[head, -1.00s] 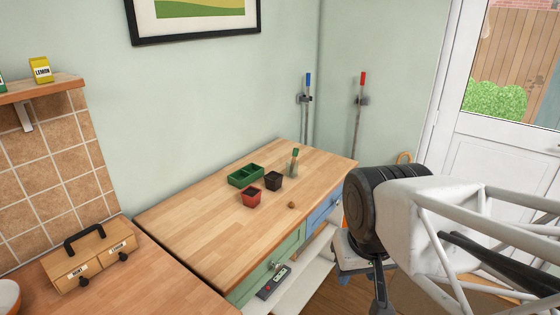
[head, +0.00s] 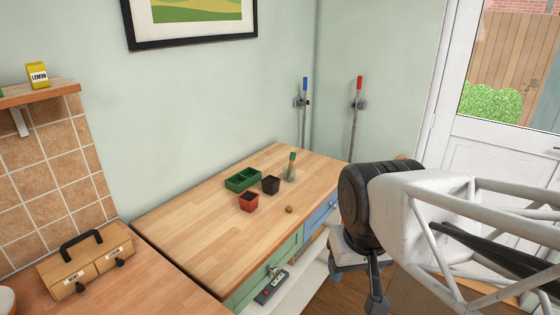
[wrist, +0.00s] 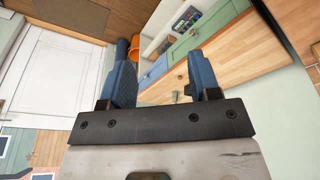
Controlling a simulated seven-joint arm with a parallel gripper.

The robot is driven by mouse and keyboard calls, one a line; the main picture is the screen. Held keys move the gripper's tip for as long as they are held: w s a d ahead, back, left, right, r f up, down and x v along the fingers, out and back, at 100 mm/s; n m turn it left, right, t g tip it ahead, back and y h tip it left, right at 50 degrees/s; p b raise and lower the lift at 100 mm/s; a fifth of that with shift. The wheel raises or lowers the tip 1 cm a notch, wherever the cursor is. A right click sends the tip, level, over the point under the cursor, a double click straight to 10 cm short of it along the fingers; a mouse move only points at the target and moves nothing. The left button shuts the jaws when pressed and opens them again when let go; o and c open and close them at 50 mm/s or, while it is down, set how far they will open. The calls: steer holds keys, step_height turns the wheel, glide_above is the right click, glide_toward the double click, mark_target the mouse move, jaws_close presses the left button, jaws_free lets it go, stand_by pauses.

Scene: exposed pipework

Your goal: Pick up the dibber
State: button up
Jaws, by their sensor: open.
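A slim upright item with a green top (head: 292,158) stands near the back right of the wooden worktop (head: 205,228) in the head view. It seems to be the dibber, perhaps standing in a clear or grey holder; it is too small to be sure. My gripper (wrist: 163,72) shows in the wrist view with its two blue fingers apart and nothing between them. In the head view my arm is to the right of the worktop's front edge, well apart from the green-topped item. The wrist view does not show that item.
A green tray (head: 243,180), a black pot (head: 271,185) and a red pot (head: 249,202) stand left of the green-topped item. A small brown round thing (head: 289,209) lies near the front edge. The worktop's left part is clear.

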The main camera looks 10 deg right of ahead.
steer(key=w+r+m, duration=0.1)
steer(key=w+r, duration=0.2)
steer(key=w, duration=0.7)
steer(key=w+r, duration=0.4)
steer(key=w, duration=0.5)
steer(key=m+g+y, duration=0.1)
steer(key=m+g, duration=0.1)
steer(key=m, duration=0.3)
glide_above(294, 153)
step_height(294, 153, down, 16)
steer(key=shift+s+d+f, duration=0.1)
steer(key=shift+s, duration=0.05)
steer(key=shift+w+f, duration=0.2)
steer(key=shift+w, duration=0.1)
steer(key=shift+f, duration=1.3)
